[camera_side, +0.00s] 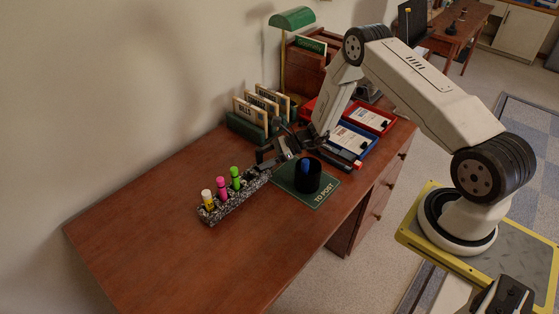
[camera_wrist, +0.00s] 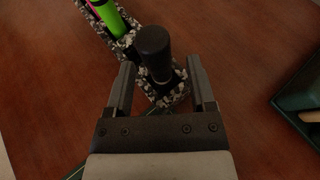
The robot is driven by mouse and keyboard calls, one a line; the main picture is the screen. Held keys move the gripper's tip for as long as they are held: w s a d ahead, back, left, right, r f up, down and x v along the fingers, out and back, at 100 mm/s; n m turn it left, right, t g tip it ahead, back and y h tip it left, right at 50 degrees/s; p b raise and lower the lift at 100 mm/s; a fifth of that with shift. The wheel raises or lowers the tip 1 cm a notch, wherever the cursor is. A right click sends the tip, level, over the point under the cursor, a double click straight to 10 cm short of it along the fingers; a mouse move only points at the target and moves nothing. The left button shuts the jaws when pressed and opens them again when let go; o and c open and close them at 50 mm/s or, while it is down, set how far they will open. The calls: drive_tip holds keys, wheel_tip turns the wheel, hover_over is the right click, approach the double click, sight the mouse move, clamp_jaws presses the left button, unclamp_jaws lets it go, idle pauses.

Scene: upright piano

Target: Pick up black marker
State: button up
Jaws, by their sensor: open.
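The black marker (camera_wrist: 154,52) stands upright at the near end of a speckled marker holder (camera_wrist: 120,38) in the wrist view. My gripper (camera_wrist: 160,82) is open, with one finger on each side of the marker; I cannot tell if either finger touches it. In the side view my gripper (camera_side: 277,152) is at the far right end of the speckled holder (camera_side: 228,206), and it hides the black marker there. A green marker (camera_side: 236,177), a pink marker (camera_side: 221,188) and a yellow marker with a white cap (camera_side: 207,199) stand in the same holder.
A dark cup (camera_side: 307,182) with something blue in it stands on a green "TO POST" mat (camera_side: 323,190), close to my gripper. A letter rack (camera_side: 246,127), a blue tray (camera_side: 352,139) and a red tray (camera_side: 370,117) lie behind. The desk's front left is clear.

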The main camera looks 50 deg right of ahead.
drive_tip(key=shift+x, duration=0.85)
clamp_jaws()
